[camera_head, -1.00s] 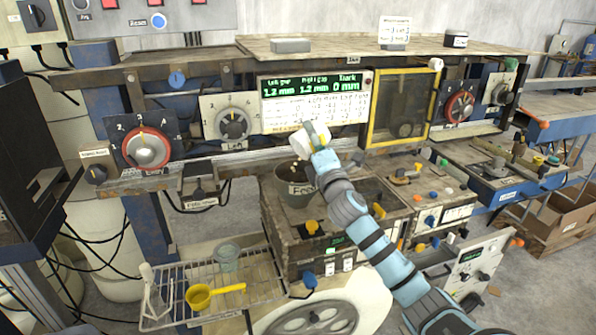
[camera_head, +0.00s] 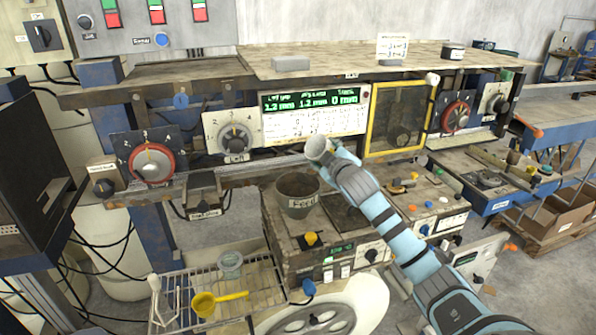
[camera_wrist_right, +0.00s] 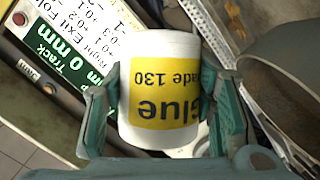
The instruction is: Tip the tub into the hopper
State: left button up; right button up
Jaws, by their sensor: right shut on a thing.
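My right gripper (camera_wrist_right: 165,110) is shut on the white tub (camera_wrist_right: 147,70), with one finger on each side of it. The tub has a yellow label reading "Glue" and, partly, "130", upside down in the wrist view. In the head view the tub (camera_head: 317,149) is up beside the display, above and slightly right of the hopper, with its round end towards the camera. The dark grey hopper (camera_head: 297,203), marked "Feed", stands open on the machine below; its inside looks dark. No pellets are seen falling. My left gripper is not in view.
The display panel (camera_head: 315,112) is close behind the tub, with a yellow-framed window (camera_head: 400,115) to its right. A wire rack (camera_head: 262,278) at lower left holds a yellow scoop (camera_head: 205,303) and a clear cup (camera_head: 230,264).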

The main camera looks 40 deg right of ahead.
jog(key=m, duration=0.1)
jog(key=d+f+m+y, duration=0.1)
jog(key=d+m+g+y, duration=0.1)
jog(key=shift+s+d+f+m, duration=0.15)
jog(key=shift+f+m, duration=0.1)
jog(key=shift+m, duration=0.15)
notch_tip(320, 180, down, 7)
jog(key=d+m+y+b, duration=0.2)
jog(key=m+b, duration=0.1)
jog(key=shift+d+r, duration=0.15)
jog(key=shift+d, duration=0.15)
